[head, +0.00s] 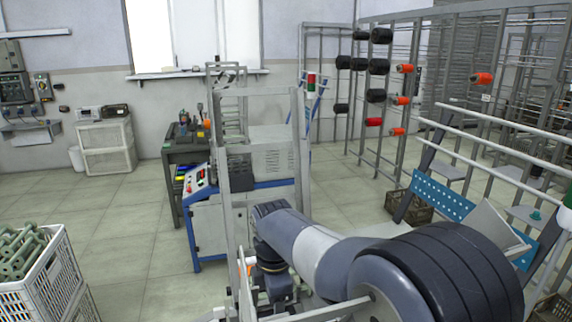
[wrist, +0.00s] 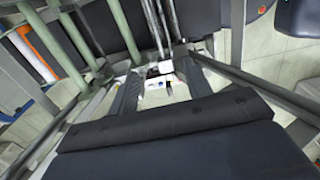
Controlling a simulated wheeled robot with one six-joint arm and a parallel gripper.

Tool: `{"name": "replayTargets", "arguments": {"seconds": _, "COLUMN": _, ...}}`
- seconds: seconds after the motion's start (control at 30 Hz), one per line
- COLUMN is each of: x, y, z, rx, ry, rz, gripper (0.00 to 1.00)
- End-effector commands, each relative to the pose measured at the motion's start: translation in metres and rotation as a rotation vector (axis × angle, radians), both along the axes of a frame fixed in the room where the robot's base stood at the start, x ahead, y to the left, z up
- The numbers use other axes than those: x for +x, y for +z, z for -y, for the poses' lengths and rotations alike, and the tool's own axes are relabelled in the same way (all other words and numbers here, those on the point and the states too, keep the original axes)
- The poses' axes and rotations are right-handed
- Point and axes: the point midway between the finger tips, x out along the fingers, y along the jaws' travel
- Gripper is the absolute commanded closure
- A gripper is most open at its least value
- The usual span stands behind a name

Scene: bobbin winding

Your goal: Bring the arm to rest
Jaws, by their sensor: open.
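My arm (head: 320,255) reaches across the lower middle of the head view, with its thick dark-ringed joint at the lower right. Its far end drops down in front of the grey and blue winding machine (head: 205,225). My gripper (wrist: 158,84) shows in the wrist view as two dark fingers with a clear gap between them. It is open and nothing is held between the fingers. Metal bars and rods lie close around and beyond the fingers. I cannot tell from these views whether the gripper touches any of them.
A white crate (head: 62,280) with greenish bobbins stands at the lower left. A rack with black and orange spools (head: 380,65) stands at the back right. A blue perforated plate (head: 440,197) and a brown crate (head: 410,207) are nearer on the right. Tiled floor (head: 120,200) is open at left.

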Motion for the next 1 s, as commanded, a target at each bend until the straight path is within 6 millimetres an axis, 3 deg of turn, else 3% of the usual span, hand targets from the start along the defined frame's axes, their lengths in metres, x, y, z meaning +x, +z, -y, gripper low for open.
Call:
{"name": "replayTargets", "arguments": {"seconds": 0.2, "x": -0.001, "y": -0.047, "z": 0.002, "rx": -0.002, "ry": -0.001, "rz": -0.010, "gripper": 0.53}}
{"name": "replayTargets", "arguments": {"seconds": 0.5, "x": -0.001, "y": -0.090, "z": 0.002, "rx": 0.001, "ry": 0.000, "rz": -0.009, "gripper": 0.53}}
{"name": "replayTargets", "arguments": {"seconds": 1.0, "x": 0.000, "y": -0.097, "z": 0.003, "rx": 0.002, "ry": 0.000, "rz": -0.006, "gripper": 0.53}}
